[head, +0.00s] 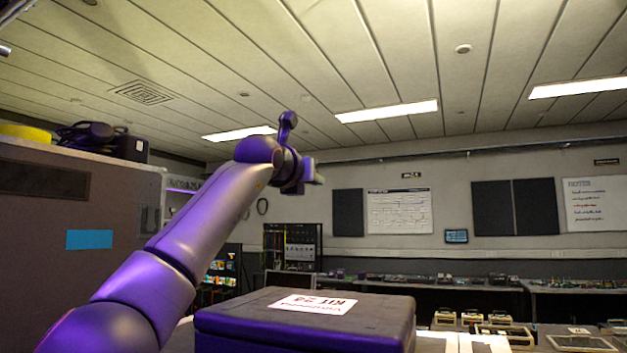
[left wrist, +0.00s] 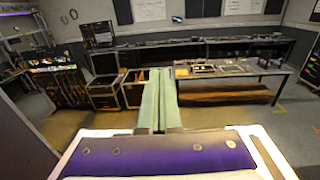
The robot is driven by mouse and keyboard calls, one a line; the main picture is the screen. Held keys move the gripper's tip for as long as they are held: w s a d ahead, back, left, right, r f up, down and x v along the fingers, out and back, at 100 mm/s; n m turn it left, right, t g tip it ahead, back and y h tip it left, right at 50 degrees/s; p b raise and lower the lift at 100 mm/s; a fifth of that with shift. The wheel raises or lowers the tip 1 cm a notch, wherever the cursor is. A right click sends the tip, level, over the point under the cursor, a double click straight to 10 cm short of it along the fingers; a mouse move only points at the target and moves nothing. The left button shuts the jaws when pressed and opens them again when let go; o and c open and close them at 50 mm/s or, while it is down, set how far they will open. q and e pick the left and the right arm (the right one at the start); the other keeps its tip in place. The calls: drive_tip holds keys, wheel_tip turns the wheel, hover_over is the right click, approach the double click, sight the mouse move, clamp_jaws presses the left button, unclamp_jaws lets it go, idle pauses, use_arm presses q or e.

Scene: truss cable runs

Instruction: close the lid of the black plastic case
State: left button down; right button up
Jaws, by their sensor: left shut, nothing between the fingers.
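The black plastic case (head: 305,322) stands at the bottom middle of the head view, tinted purple by the light. Its lid (head: 375,310) lies flat over the base, with a seam along the front, and bears a white label (head: 314,303) that reads upside down. The lower part of the case is cut off by the frame edge. My left arm rises from the lower left, and my left gripper (head: 312,180) is in the air above and behind the case, apart from it. In the left wrist view its two green fingers (left wrist: 160,75) are together and empty. My right gripper is not in view.
A large dark cabinet (head: 75,215) with a blue patch stands at the left, with cables and a yellow item on top. Benches with equipment (head: 460,292) run along the far wall. Several small cases (head: 497,332) sit right of the black case. The air around my left gripper is free.

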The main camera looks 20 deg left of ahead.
use_arm(q)
drive_tip(key=s+b, duration=0.9)
drive_tip(key=s, duration=0.3)
drive_tip(key=shift+s+a, duration=0.15)
drive_tip(key=shift+s, duration=0.1)
